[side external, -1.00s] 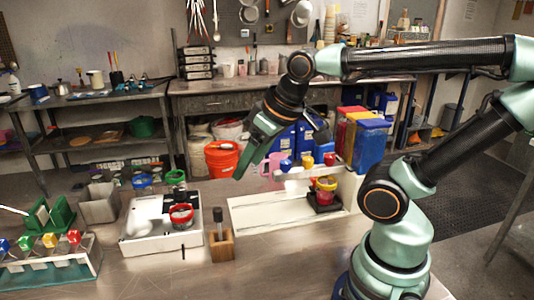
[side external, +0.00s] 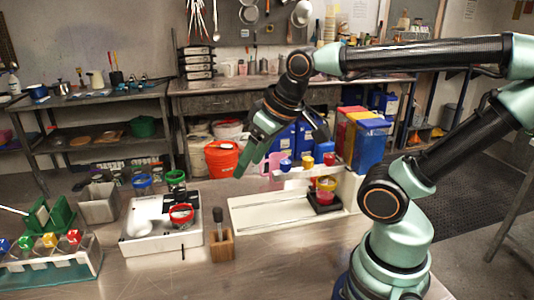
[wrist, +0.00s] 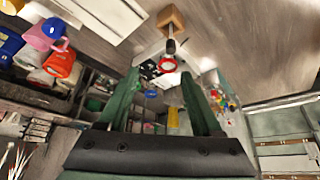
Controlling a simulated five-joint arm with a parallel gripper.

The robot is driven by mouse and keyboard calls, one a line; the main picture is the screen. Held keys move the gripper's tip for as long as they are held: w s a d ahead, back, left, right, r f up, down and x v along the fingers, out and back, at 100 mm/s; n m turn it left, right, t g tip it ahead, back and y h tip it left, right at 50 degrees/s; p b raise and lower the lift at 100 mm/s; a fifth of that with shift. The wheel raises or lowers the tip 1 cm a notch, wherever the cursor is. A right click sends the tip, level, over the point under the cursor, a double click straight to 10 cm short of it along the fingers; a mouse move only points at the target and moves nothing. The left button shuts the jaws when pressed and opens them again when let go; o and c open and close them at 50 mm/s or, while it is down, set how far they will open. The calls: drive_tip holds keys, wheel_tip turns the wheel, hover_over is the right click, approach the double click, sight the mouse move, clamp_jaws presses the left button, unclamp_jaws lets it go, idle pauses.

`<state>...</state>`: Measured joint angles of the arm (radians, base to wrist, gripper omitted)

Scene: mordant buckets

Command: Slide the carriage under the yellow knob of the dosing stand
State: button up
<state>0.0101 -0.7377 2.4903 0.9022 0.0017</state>
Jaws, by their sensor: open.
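The dosing stand is a low white frame with a long base (side external: 262,212). Its blue knob (side external: 285,165), yellow knob (side external: 308,161) and red knob (side external: 329,159) sit in a row along the top. The black carriage (side external: 322,208) stands near the right end of the base, below the red knob in the picture and right of the yellow one. It carries a red cup (side external: 325,197) with a yellow ring (side external: 326,184). My gripper (side external: 280,156) is open and empty, above and left of the carriage. I cannot make out the carriage in the wrist view.
A white scale (side external: 150,238) with a red-rimmed bowl (side external: 181,214) stands left of the stand. Red, yellow and blue containers (side external: 371,143) stand behind the stand. A bottle rack (side external: 60,262) is at far left.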

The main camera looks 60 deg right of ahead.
drive_tip(key=w+d+f+m+g, duration=0.1)
drive_tip(key=d+m, duration=0.2)
drive_tip(key=d, duration=0.5)
drive_tip(key=w+d+f+m+g+h, duration=0.1)
drive_tip(key=d+m+g, duration=0.15)
drive_tip(key=d, duration=0.55)
drive_tip(key=w+d+f+m+g, duration=0.1)
drive_tip(key=d+f+m, duration=0.15)
drive_tip(key=d, duration=0.55)
drive_tip(key=s+d+f+m+g+y, duration=0.1)
drive_tip(key=s+d+f+m, duration=0.35)
drive_tip(key=d, duration=0.55)
drive_tip(key=shift+n, duration=0.35)
wheel_tip(320, 180, down, 12)
drive_tip(key=shift+s+a+r, duration=0.1)
drive_tip(key=shift+a+r, duration=0.05)
drive_tip(key=shift+r, duration=0.05)
clamp_jaws()
